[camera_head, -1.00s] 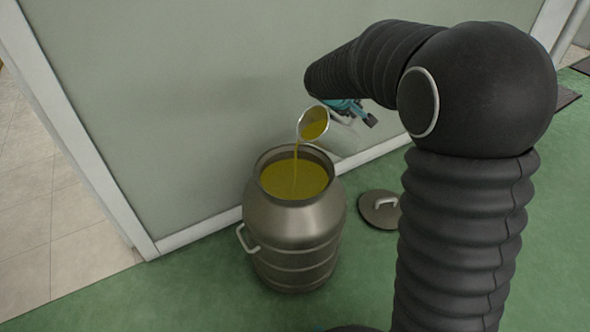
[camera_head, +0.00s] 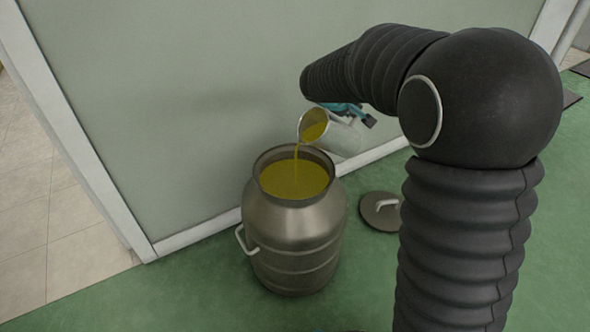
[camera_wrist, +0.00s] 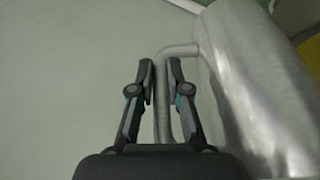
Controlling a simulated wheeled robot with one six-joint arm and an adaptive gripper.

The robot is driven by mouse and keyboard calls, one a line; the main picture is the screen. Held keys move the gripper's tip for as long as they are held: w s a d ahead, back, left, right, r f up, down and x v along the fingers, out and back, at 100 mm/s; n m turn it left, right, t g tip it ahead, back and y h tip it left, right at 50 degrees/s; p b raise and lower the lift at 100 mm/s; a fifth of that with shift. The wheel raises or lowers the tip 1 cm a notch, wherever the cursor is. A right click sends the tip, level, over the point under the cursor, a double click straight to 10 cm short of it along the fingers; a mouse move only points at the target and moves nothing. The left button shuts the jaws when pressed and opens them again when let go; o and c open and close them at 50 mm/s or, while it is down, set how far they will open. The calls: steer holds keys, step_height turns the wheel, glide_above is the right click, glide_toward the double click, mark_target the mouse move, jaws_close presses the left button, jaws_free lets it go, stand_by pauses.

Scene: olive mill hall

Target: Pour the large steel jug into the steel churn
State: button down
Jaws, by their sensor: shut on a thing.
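The steel churn (camera_head: 293,232) stands upright and open on the green floor, with yellow-green oil (camera_head: 295,179) showing high inside its mouth. The large steel jug (camera_head: 343,137) is tilted over the churn's back right rim, its mouth facing left and down. A thin stream of oil falls from the jug's lip into the churn. My gripper (camera_wrist: 161,75) is shut on the jug's handle (camera_wrist: 178,50), and the jug's body (camera_wrist: 252,85) fills the right of the wrist view. In the head view my gripper (camera_head: 352,112) is mostly hidden behind my arm.
A round lid (camera_head: 380,211) with a handle lies on the floor right of the churn. A pale green wall (camera_head: 200,100) with a white skirting stands close behind the churn. The green floor (camera_head: 180,292) in front left is clear.

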steer(key=shift+a+f+t+h+b, duration=0.15)
steer(key=shift+t+h+b, duration=0.15)
steer(key=shift+b, duration=1)
stand_by(0.4)
steer(key=shift+s+a+t+h+b, duration=0.2)
steer(key=shift+t+h+b, duration=0.1)
steer(key=shift+b, duration=0.85)
stand_by(1.2)
steer(key=shift+s+a+r+n+t+h, duration=0.3)
steer(key=shift+a+t+h, duration=0.1)
steer(key=shift+h, duration=0.2)
stand_by(3.4)
